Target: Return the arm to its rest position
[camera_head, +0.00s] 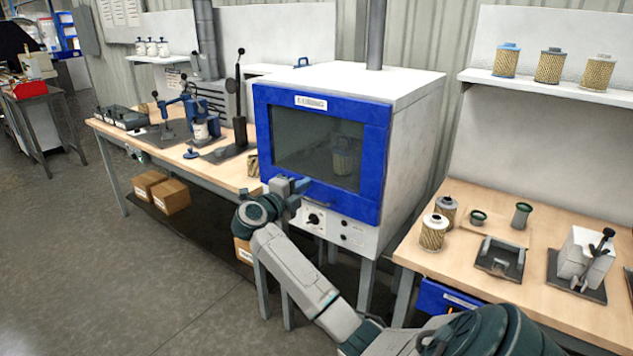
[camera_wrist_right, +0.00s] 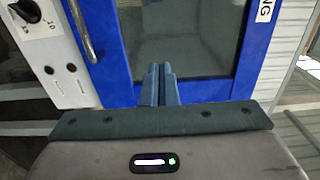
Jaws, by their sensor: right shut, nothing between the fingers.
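My right arm reaches from the lower right in the head view up to the front of a blue-framed curing oven (camera_head: 325,140). My right gripper (camera_head: 303,184) is in front of the lower left part of the oven door, close to its handle (camera_head: 316,203). In the right wrist view the gripper's fingers (camera_wrist_right: 160,72) are shut together with nothing between them, pointing at the blue door frame (camera_wrist_right: 120,50). The door is shut, and a filter cartridge (camera_head: 342,160) shows dimly behind its window. Whether the fingers touch the door I cannot tell. My left gripper is not in view.
A right bench (camera_head: 470,255) holds two cartridges, small dark cups, a fixture (camera_head: 499,258) and a clamp device (camera_head: 585,257). A shelf (camera_head: 545,88) above holds three cartridges. The left bench (camera_head: 225,175) carries presses and tools. Open floor (camera_head: 110,270) lies at the left.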

